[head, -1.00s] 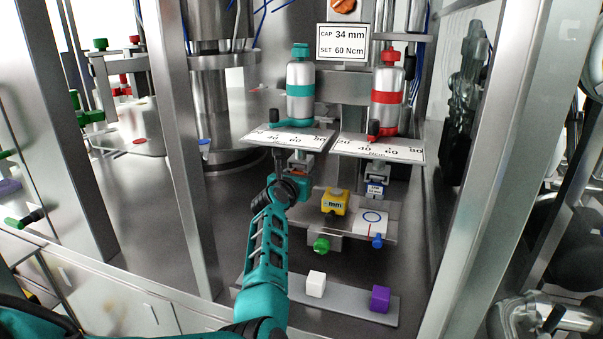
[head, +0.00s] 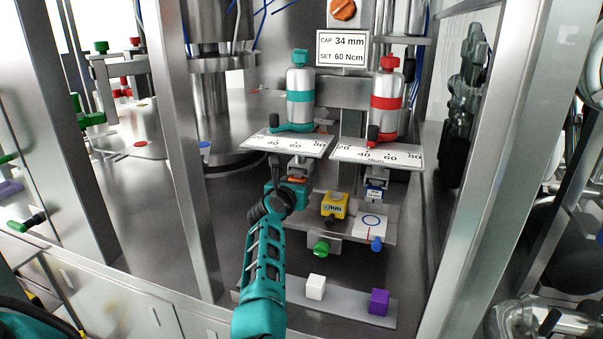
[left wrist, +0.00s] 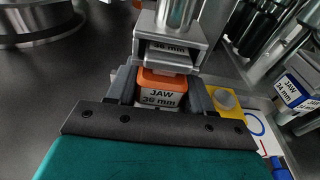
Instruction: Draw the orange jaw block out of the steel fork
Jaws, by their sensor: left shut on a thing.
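The orange jaw block (left wrist: 163,85), with a white label reading JAW 36 mm, is between the two dark fingers of my left gripper (left wrist: 160,93), which is shut on it. In the head view only a thin orange strip of the block (head: 297,180) shows beyond my left gripper (head: 287,190). The steel fork (left wrist: 170,52) is just beyond the block in the left wrist view, under the left bottle's scale plate (head: 288,143). A 36 mm marking shows in its opening. I cannot tell whether the block's far end is still inside the fork. My right gripper is not in view.
A blue jaw block marked 34 mm (left wrist: 297,90) sits at the right station. A yellow block (head: 334,205) is close to the right of my gripper. Below, a tray (head: 345,306) carries a white cube (head: 315,286) and a purple cube (head: 379,301). Steel posts flank the workspace.

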